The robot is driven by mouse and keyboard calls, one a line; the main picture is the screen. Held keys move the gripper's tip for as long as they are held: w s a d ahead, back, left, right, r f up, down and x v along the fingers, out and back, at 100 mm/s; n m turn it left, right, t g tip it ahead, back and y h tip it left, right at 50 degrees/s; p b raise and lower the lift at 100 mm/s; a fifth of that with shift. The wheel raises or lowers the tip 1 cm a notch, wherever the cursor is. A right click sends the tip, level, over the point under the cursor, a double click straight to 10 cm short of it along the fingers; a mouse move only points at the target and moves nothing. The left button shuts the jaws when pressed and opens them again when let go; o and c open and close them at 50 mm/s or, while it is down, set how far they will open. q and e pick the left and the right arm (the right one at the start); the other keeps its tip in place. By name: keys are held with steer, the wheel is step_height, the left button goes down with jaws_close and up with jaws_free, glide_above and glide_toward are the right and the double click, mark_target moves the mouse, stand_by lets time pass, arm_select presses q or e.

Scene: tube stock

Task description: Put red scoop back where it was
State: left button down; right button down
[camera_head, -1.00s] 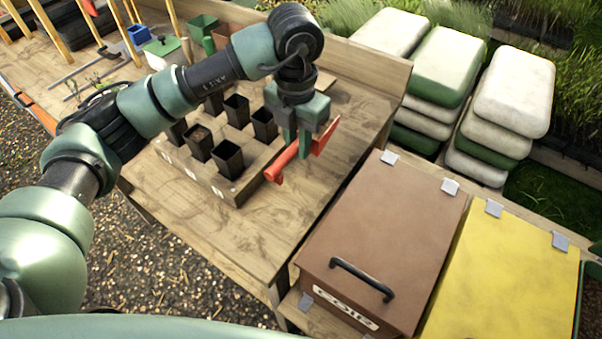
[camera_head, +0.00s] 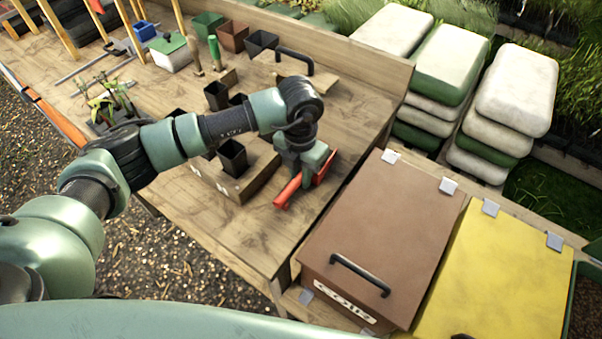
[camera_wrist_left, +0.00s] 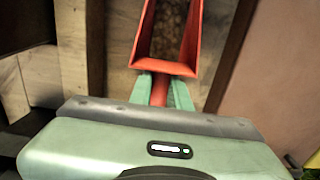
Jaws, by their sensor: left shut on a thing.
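The red scoop (camera_head: 286,194) is at the right end of the wooden table in the head view. My left gripper (camera_head: 304,170) is shut on its handle, pointing down. In the left wrist view the scoop (camera_wrist_left: 194,48) extends away from the green fingers (camera_wrist_left: 161,92), which sit on either side of the handle. Brown grainy matter shows inside the scoop's rim. I cannot tell whether the scoop touches the table. My right gripper is not in view.
A wooden block with black pots (camera_head: 233,158) stands left of the gripper, partly behind my arm. A brown lidded bin (camera_head: 385,235) and a yellow one (camera_head: 500,285) stand in front right. Bare tabletop (camera_head: 240,235) lies in front of the block.

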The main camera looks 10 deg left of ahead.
mark_target(300, 174)
arm_select(q)
steer(key=shift+f, duration=0.1)
steer(key=c, duration=1.3)
jaws_free()
steer(key=shift+r, duration=0.5)
step_height(300, 174, up, 11)
steer(key=b, duration=0.3)
steer(key=shift+a+r, duration=0.1)
steer(key=shift+r, duration=0.1)
steer(key=shift+s+f, duration=0.15)
